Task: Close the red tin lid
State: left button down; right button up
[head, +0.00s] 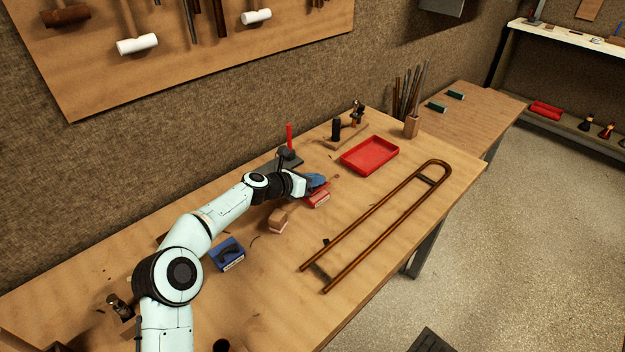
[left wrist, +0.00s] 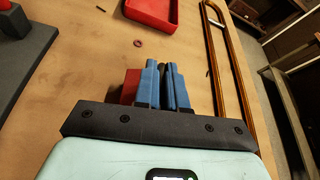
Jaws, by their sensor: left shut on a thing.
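The red tin (head: 319,201) lies on the workbench in the middle of the head view, and my left gripper (head: 318,181) is directly over its far side. In the left wrist view, a red part of the tin (left wrist: 130,86) shows just left of the blue fingers. My left gripper (left wrist: 166,84) is nearly closed there, with a thin dark strip between the fingers. It is shut on the red tin lid, though the fingers hide most of the lid and its angle cannot be told. My right gripper is not in view.
A blue tin (head: 226,254) and a wooden block (head: 278,220) lie nearer on the workbench. A red tray (head: 370,155) lies beyond the gripper, and a long brass slide (head: 385,219) lies to the right. A red post on a dark base (head: 289,137) stands behind the gripper.

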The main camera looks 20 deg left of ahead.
pick_arm(q)
jog(key=shift+d+r, duration=0.2)
jog(key=shift+d, duration=0.1)
jog(key=c, duration=1.2)
grip_release()
jog(key=shift+f, duration=0.1)
jog(key=shift+s+a, duration=0.3)
jog(key=b+v, duration=0.1)
jog(key=v, duration=1.1)
jog(key=shift+s+r, duration=0.3)
